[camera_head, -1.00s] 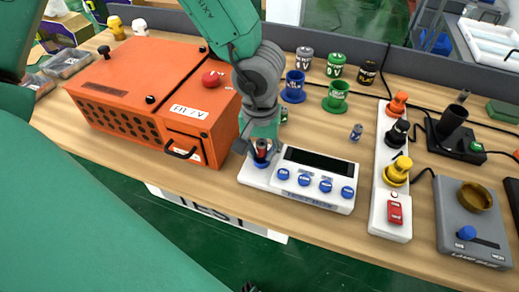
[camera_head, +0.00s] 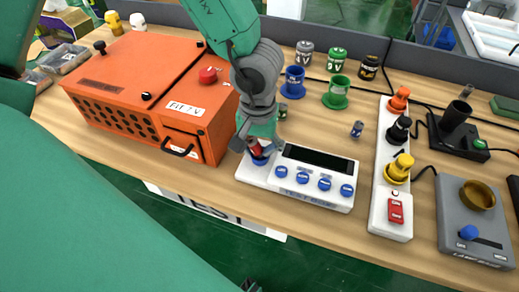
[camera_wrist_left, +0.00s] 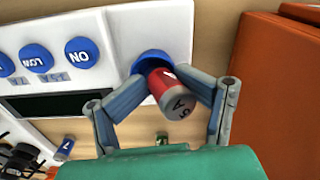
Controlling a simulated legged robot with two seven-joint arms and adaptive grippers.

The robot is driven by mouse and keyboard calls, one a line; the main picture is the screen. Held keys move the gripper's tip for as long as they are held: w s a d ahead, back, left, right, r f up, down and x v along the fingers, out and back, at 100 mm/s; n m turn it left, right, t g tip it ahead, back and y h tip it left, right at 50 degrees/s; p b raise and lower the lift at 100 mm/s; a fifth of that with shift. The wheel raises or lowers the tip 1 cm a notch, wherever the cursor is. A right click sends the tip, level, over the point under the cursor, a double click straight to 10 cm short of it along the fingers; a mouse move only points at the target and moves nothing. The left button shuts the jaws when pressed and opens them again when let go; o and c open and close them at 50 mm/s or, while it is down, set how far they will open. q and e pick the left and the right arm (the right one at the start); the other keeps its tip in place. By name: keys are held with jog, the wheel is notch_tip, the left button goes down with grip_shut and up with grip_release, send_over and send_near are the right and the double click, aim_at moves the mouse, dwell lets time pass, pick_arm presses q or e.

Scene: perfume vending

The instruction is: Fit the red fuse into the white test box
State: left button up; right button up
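The white test box (camera_head: 252,171) lies near the table's front edge, with a dark display, several blue buttons and a round blue socket at its left end. The socket (camera_wrist_left: 149,60) shows in the left wrist view. The red fuse (camera_head: 254,147), with a grey end marked 5A, is at the socket; it also shows in the left wrist view (camera_wrist_left: 174,97). It leans to the left in the head view. Its lower end is at the socket mouth; its depth is hidden. My left gripper (camera_head: 257,150) has its fingers closed against both sides of the fuse. My right gripper is not clearly visible.
An orange case (camera_head: 150,85) stands close left of my left gripper. A white strip (camera_head: 391,180) with coloured plugs is right of the test box.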

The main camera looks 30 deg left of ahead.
pick_arm(q)
notch_tip(320, 180, up, 12)
jog(key=p, duration=0.3)
jog(key=shift+a+f+p, duration=0.1)
jog(key=shift+f+p, duration=0.1)
jog(key=shift+p, duration=0.15)
jog(key=shift+r, duration=0.45)
